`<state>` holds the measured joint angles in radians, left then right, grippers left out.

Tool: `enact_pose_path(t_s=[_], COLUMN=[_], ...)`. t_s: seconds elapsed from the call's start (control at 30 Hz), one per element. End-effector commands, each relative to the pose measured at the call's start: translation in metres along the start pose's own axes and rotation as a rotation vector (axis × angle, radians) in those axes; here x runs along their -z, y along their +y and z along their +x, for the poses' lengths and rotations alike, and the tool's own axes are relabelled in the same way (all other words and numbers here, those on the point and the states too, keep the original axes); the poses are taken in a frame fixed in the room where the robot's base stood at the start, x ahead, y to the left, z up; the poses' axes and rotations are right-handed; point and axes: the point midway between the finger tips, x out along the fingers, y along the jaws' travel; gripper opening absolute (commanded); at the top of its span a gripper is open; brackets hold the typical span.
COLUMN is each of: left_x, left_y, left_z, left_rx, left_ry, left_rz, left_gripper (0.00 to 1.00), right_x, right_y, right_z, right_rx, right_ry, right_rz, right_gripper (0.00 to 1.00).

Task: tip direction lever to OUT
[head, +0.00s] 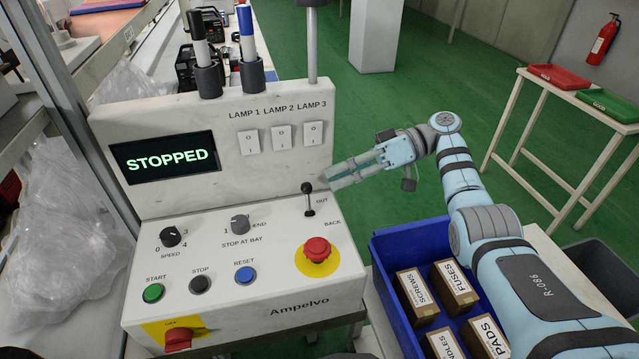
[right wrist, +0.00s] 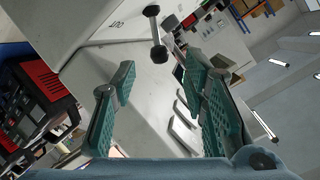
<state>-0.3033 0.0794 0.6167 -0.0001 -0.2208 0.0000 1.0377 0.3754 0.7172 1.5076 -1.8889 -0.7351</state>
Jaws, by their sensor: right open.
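My left gripper is not seen.
The control panel (head: 280,270) has a STOPPED display (head: 165,157), knobs, buttons and a red emergency stop (head: 317,250) near the lever. Three lamp switches (head: 281,138) stand behind. A blue crate (head: 385,290) with labelled boxes lies below my right arm.

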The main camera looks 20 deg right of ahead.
Motion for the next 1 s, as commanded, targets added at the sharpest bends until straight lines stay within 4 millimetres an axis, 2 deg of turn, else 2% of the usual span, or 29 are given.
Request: enact_pose_path(t_s=[0.2, 0.33, 0.5, 0.73, 0.9, 1.0], left_x=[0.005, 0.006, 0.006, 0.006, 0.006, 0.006], left_y=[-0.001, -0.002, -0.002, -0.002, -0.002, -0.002], left_z=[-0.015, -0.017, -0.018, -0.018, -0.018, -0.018], left_rx=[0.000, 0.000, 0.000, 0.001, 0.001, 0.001], left_ry=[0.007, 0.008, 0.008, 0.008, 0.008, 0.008], left_rz=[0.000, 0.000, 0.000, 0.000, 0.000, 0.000], left_gripper=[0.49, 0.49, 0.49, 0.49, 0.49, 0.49], right_x=[0.005, 0.004, 0.003, 0.003, 0.003, 0.003], right_y=[-0.002, -0.001, -0.001, 0.000, 0.000, 0.000], right_z=[0.051, 0.071, 0.082, 0.082, 0.082, 0.082], right_rx=[0.014, 0.015, 0.013, 0.012, 0.012, 0.012], right_ry=[-0.009, -0.011, -0.011, -0.011, -0.011, -0.010], right_rz=[-0.004, -0.004, -0.004, -0.003, -0.003, -0.003], right_gripper=[0.40, 0.40, 0.40, 0.40, 0.13, 0.00])
